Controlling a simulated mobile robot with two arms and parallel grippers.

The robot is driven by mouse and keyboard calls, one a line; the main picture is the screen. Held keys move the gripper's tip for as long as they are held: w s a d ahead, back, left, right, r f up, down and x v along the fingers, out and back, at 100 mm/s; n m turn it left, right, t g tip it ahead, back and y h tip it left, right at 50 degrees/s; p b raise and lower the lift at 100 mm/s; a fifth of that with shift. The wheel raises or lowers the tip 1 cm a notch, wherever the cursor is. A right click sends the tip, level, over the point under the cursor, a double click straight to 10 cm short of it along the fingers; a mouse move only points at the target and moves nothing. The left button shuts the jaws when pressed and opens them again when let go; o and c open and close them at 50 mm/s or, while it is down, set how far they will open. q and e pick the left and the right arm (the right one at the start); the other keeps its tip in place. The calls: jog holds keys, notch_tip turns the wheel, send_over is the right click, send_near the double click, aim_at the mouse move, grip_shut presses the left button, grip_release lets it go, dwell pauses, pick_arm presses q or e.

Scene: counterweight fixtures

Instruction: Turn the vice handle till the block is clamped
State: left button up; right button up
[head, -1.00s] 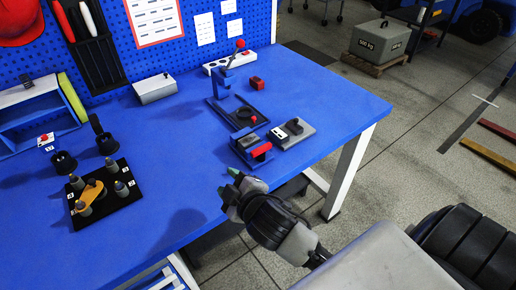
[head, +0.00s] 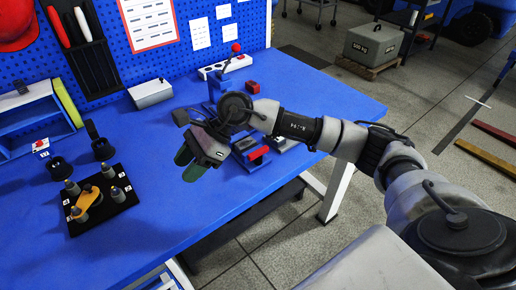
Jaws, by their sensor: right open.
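The vice (head: 246,146) is a small blue fixture with a red part (head: 259,153) at its front, near the table's front edge. My right forearm crosses over it and hides some of it. I cannot make out its handle, or whether a block is clamped. My right gripper (head: 189,165) is open and empty above the blue table, left of the vice. Its dark green fingertips point down and to the left. My left gripper is not in view.
A blue press-like fixture with a red-knobbed lever (head: 236,48) stands behind my right wrist. A small red block (head: 252,87) lies beside it. A black plate with pegs (head: 122,199) is at left. The blue table (head: 330,98) is clear at right.

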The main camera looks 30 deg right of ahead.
jog(key=w+d+n+h, duration=0.1)
jog(key=w+d+h, duration=0.2)
jog(key=d+h, duration=0.55)
jog(key=h, duration=0.1)
send_near(258, 151)
jog(key=shift+g, duration=0.3)
jog(key=f, duration=0.9)
jog(key=shift+w+a+f+p, duration=0.1)
jog(key=shift+w+p, duration=0.15)
jog(key=shift+p, duration=0.1)
grip_shut()
